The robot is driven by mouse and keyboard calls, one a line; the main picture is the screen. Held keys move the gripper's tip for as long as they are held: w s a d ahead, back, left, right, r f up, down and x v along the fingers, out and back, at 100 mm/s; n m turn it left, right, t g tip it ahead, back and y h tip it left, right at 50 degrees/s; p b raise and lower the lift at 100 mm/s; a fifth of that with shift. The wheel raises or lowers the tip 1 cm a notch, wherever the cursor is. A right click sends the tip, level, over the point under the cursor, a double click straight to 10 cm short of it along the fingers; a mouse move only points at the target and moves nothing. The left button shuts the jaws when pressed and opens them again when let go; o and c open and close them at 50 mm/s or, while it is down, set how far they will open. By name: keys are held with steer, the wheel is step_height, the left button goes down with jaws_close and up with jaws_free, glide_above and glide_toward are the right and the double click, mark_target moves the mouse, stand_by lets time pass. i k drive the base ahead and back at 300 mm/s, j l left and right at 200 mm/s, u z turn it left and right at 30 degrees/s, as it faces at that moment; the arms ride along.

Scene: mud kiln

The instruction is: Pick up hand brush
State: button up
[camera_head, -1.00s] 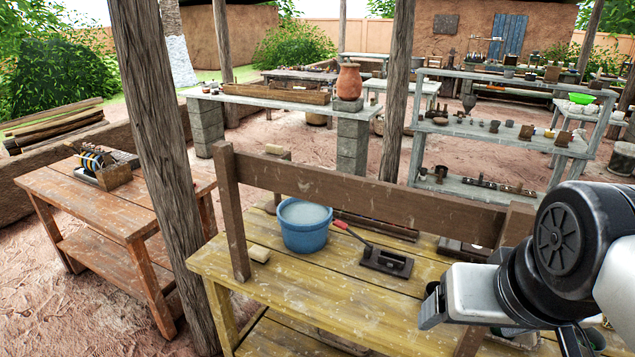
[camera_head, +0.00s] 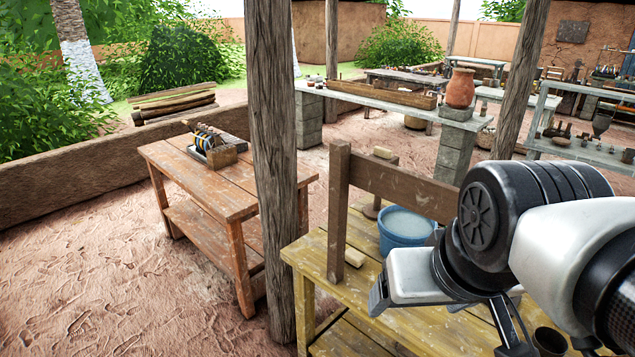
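I cannot make out a hand brush for certain in the current view. My gripper (camera_head: 380,294) is at the lower middle right, in front of the yellow wooden table (camera_head: 322,262). Only part of it shows, so I cannot tell whether it is open or shut, and I see nothing held. My arm covers much of the table's right part. A blue bucket (camera_head: 400,232) with pale contents stands on the table, partly behind my arm. A small pale block (camera_head: 354,257) lies left of the bucket.
A wooden post (camera_head: 272,170) stands between the yellow table and a reddish wooden table (camera_head: 215,189) at left. That table holds a tray of striped round items (camera_head: 208,142) and a wooden box. A clay jar (camera_head: 460,88) stands on a bench behind. Sandy ground at left is free.

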mark_target(355, 259)
steer(key=k, duration=0.65)
steer(key=i+j+z, duration=0.15)
steer(key=z, duration=0.2)
steer(key=i+j+z, duration=0.1)
steer(key=z, duration=0.25)
steer(key=i+j+z, duration=0.1)
steer(key=j+z, duration=0.25)
steer(key=i+j+z, duration=0.15)
steer(key=j, duration=0.2)
steer(key=j+z, duration=0.1)
steer(key=j, duration=0.2)
steer(key=i+j+z, duration=0.15)
steer(key=j, duration=0.2)
steer(key=i+j, duration=0.1)
steer(key=j, duration=0.5)
steer(key=i+j, duration=0.1)
steer(key=j, duration=0.5)
steer(key=i+j+z, duration=0.1)
steer(key=j, duration=1.15)
steer(key=i, duration=0.05)
